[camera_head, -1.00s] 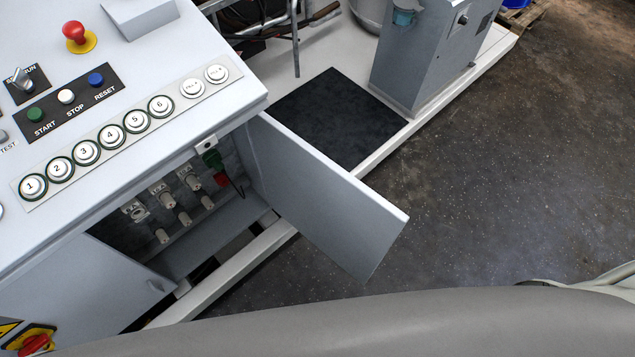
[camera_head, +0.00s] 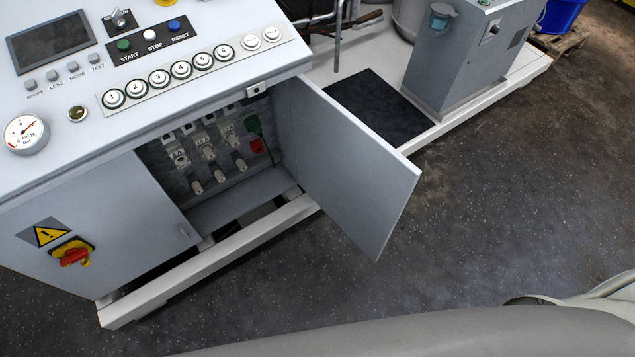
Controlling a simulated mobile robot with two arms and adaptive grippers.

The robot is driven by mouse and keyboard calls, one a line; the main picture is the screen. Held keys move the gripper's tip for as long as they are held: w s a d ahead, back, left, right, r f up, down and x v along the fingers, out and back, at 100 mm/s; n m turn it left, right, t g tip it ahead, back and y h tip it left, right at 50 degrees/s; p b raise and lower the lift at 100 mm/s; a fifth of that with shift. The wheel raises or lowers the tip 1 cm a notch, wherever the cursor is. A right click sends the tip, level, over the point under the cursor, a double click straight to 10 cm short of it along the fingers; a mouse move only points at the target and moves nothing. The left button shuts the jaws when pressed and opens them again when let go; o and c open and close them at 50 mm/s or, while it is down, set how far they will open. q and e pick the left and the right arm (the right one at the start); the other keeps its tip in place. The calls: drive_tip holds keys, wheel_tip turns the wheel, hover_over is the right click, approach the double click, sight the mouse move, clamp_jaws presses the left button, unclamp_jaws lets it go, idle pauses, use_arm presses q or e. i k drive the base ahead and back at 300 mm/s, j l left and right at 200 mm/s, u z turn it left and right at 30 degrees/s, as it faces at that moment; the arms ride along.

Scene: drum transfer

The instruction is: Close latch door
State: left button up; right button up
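The grey latch door (camera_head: 350,165) stands wide open, hinged at the right side of the control cabinet's opening and swung outward to the right. Inside the cabinet (camera_head: 210,150) several white fuse-like fittings, a green plug and a red part show. The left front panel (camera_head: 95,220) of the cabinet is flush and carries a yellow warning sign and a red rotary switch (camera_head: 74,256). Neither of my grippers is in view. A grey curved part of my own body crosses the bottom of the view, apart from the door in the picture.
The control panel (camera_head: 150,60) with buttons and a gauge tops the cabinet. A white base frame (camera_head: 215,255) runs along the floor below it. A grey machine housing (camera_head: 460,60) stands behind right. The dark floor (camera_head: 500,200) right of the door is clear.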

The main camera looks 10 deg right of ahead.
sight(359, 180)
drive_tip(key=u, duration=0.4)
drive_tip(key=l+u, duration=0.1)
drive_tip(key=u, duration=0.3)
drive_tip(key=l+u, duration=0.1)
drive_tip(key=u, duration=0.75)
drive_tip(key=k+l, duration=0.15)
drive_tip(key=l, duration=0.3)
drive_tip(key=k+l, duration=0.1)
drive_tip(key=l, duration=0.3)
drive_tip(key=k+l, duration=0.15)
drive_tip(key=l, duration=0.3)
drive_tip(key=k+l, duration=0.1)
drive_tip(key=l, duration=0.3)
drive_tip(key=k+l+u, duration=0.1)
drive_tip(key=l, duration=0.35)
drive_tip(key=k+l, duration=0.2)
drive_tip(key=l, duration=0.2)
drive_tip(key=k+l, duration=0.1)
drive_tip(key=l, duration=0.35)
drive_tip(key=k+l, duration=0.15)
drive_tip(key=l, duration=0.25)
